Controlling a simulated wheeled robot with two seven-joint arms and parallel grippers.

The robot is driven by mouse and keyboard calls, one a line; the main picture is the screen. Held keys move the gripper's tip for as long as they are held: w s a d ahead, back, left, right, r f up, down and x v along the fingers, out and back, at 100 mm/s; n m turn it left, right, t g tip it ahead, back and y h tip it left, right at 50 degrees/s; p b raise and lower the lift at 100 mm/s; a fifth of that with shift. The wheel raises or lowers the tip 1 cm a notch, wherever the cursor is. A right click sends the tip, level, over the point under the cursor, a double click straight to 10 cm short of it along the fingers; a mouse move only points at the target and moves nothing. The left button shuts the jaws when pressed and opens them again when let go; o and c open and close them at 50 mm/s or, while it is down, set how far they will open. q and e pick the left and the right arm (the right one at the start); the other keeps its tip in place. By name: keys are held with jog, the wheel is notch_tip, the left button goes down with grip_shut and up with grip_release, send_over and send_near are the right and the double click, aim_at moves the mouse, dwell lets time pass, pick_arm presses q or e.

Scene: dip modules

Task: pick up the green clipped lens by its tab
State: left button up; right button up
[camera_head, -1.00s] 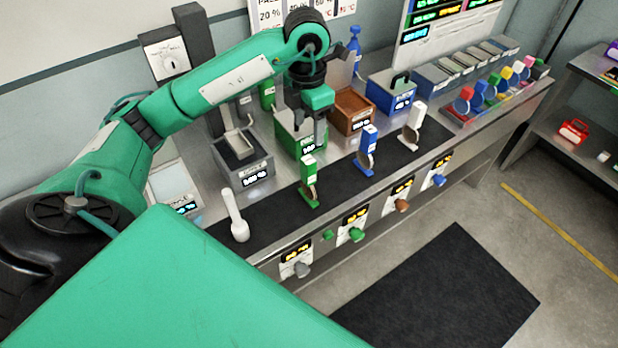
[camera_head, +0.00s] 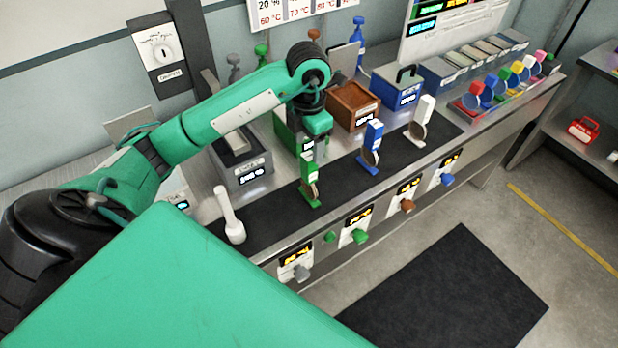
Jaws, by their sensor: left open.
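The green clipped lens (camera_head: 309,190) stands upright on the black mat at the front of the bench, its tab at the top and a round lens lower down. My left gripper (camera_head: 308,150) comes down from above with its fingers around the height of the tab. It is open, and the fingers partly cover the tab's top. I cannot tell whether they touch it. My right gripper is not in view.
A blue clipped lens (camera_head: 371,147) and a white one (camera_head: 421,122) stand to the right on the mat. A white pestle-like piece (camera_head: 231,217) stands to the left. Behind are a grey box (camera_head: 240,178), a brown box (camera_head: 352,106) and a blue box (camera_head: 396,90).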

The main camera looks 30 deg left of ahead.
aim_at(309, 155)
pick_arm(q)
notch_tip(309, 155, down, 2)
jog(key=shift+s, duration=0.1)
jog(key=shift+d+f+p, duration=0.15)
jog(key=shift+f+p, duration=0.35)
jog(key=shift+p, duration=0.1)
jog(key=f, duration=0.1)
jog(key=f+p, duration=0.1)
jog(key=f, duration=0.1)
jog(key=shift+s+d, duration=0.1)
jog(key=shift+s, duration=0.15)
jog(key=shift+f+p, duration=0.3)
jog(key=shift+f, duration=0.35)
jog(key=shift+w, duration=0.1)
jog(key=c, duration=1.2)
jog(key=shift+r, duration=0.1)
jog(key=shift+c, duration=0.2)
